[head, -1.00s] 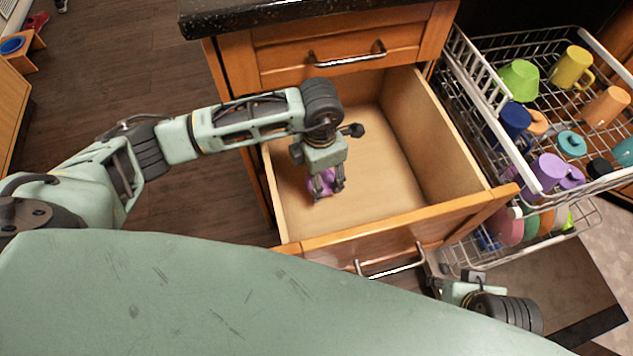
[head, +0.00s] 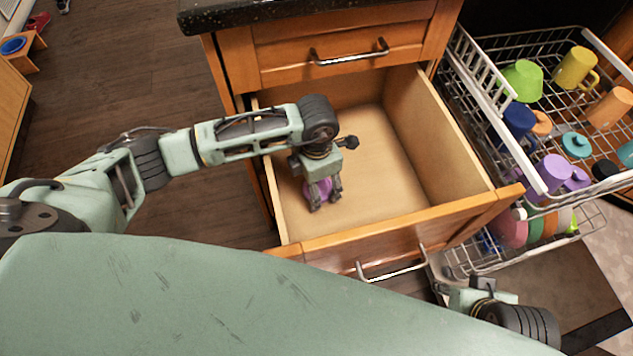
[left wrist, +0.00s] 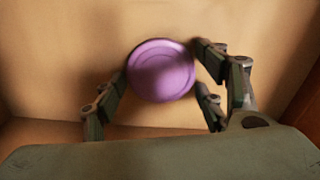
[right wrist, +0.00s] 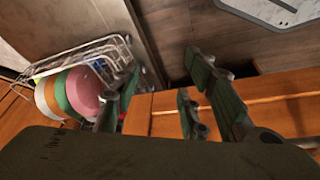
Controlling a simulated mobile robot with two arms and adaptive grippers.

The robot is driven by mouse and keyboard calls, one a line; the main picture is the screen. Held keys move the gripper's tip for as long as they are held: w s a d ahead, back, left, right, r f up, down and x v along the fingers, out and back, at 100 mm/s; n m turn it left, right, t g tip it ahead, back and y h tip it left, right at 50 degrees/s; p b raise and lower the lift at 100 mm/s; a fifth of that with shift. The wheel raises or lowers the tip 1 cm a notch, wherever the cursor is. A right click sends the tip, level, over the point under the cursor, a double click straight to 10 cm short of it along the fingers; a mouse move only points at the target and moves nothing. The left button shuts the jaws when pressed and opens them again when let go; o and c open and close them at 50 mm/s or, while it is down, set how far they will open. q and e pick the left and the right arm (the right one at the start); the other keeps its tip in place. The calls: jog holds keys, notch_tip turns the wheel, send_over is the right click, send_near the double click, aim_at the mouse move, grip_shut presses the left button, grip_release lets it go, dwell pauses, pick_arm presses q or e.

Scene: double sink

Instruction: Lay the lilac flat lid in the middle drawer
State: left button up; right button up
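The lilac flat lid (head: 319,189) lies in the open middle drawer (head: 378,160), on the left part of its floor. It shows as a full purple disc in the left wrist view (left wrist: 161,70). My left gripper (head: 325,203) is down inside the drawer over the lid. Its fingers (left wrist: 161,82) are spread to either side of the lid, with small gaps at its edges. In the head view the gripper partly hides the lid. My right gripper (head: 437,288) is outside the drawer, low near its front right corner. It looks open and empty in the right wrist view (right wrist: 160,90).
A wire dish rack (head: 490,85) on the right holds several cups, with upright coloured plates or lids (head: 510,228) below. A shut drawer (head: 340,48) under the dark counter (head: 290,14) is above. The drawer's right and back floor is clear.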

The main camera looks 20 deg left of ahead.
pick_arm(q)
jog(key=shift+o, duration=0.7)
jog(key=shift+r, duration=0.1)
pick_arm(e)
jog(key=shift+r, duration=0.1)
pick_arm(q)
jog(key=shift+r, duration=0.35)
notch_tip(320, 180, up, 3)
jog(key=shift+w+f+p, duration=0.1)
jog(key=shift+p, duration=0.5)
notch_tip(320, 180, up, 9)
jog(key=p, duration=0.1)
jog(key=shift+f, duration=0.15)
pick_arm(e)
jog(key=x, duration=0.6)
jog(key=shift+s+f, duration=0.2)
jog(key=shift+f, duration=0.15)
